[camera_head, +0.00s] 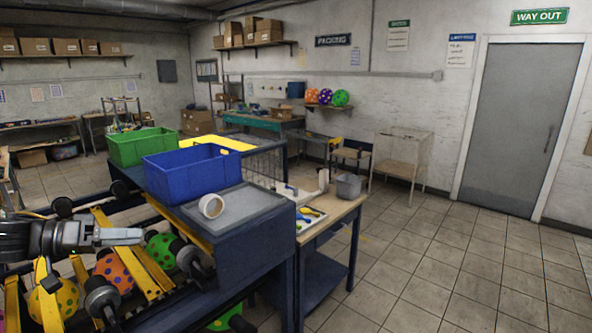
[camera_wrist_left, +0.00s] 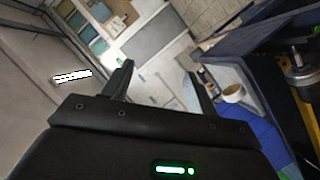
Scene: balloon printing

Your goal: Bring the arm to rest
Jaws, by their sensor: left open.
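My left arm comes in from the left edge in the head view. Its gripper (camera_head: 138,236) is over the left part of the machine with the yellow bars and patterned balloons, and points to the right. In the left wrist view the two dark fingers of the gripper (camera_wrist_left: 165,84) stand apart with nothing held between them. A white round ring or cup (camera_head: 211,206) is on the grey top to the right of the gripper, apart from it; it also shows in the wrist view (camera_wrist_left: 233,93). My right gripper is in neither view.
A blue crate (camera_head: 192,174) and a green crate (camera_head: 141,147) stand behind the machine. Yellow bars (camera_head: 146,262) and balloons (camera_head: 112,269) lie close around the gripper. A wooden table (camera_head: 336,213) stands at the right. The tiled floor (camera_head: 440,262) beyond is clear.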

